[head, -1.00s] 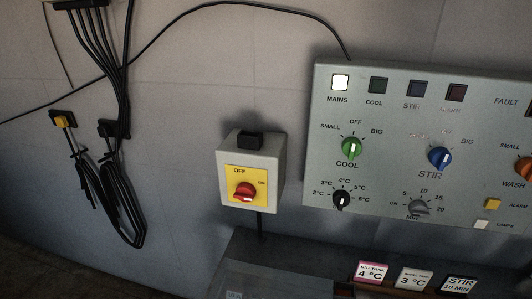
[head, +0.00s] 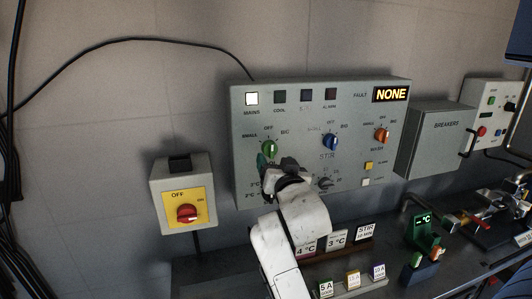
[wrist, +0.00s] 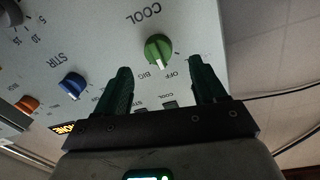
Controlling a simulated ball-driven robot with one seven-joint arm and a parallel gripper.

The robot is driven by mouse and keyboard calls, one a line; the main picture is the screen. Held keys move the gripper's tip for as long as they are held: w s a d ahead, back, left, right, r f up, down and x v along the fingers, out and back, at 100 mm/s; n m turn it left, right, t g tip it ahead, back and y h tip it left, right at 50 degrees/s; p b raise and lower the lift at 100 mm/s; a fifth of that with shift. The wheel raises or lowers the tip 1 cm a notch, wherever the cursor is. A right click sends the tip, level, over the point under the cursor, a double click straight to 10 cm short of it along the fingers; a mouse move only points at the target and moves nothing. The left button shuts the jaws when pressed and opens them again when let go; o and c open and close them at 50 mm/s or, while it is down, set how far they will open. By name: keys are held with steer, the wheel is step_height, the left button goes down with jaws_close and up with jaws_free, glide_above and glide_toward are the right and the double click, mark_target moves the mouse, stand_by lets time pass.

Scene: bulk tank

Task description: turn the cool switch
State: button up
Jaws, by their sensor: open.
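The cool switch (head: 268,147) is a round green knob with a white pointer mark on the grey control panel (head: 350,97), at its left side under the OFF label. In the wrist view the green knob (wrist: 158,49) appears upside down, ahead of and between my two finger lines. My gripper (wrist: 164,84) is open, with dark green fingers on either side and nothing between them. In the head view my gripper (head: 262,165) is just below the green knob and partly hides the dial under it. I cannot tell whether a finger touches the knob.
A blue stir knob (head: 330,142) and an orange wash knob (head: 382,135) sit to the right on the panel. A yellow box with a red switch (head: 188,213) is on the wall to the left. Label cards (head: 366,231) stand below the panel.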

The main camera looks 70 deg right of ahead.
mark_target(271, 153)
steer(key=x, duration=0.6)
steer(key=shift+d+p, duration=0.1)
steer(key=shift+p, duration=0.3)
steer(key=c, duration=1.1)
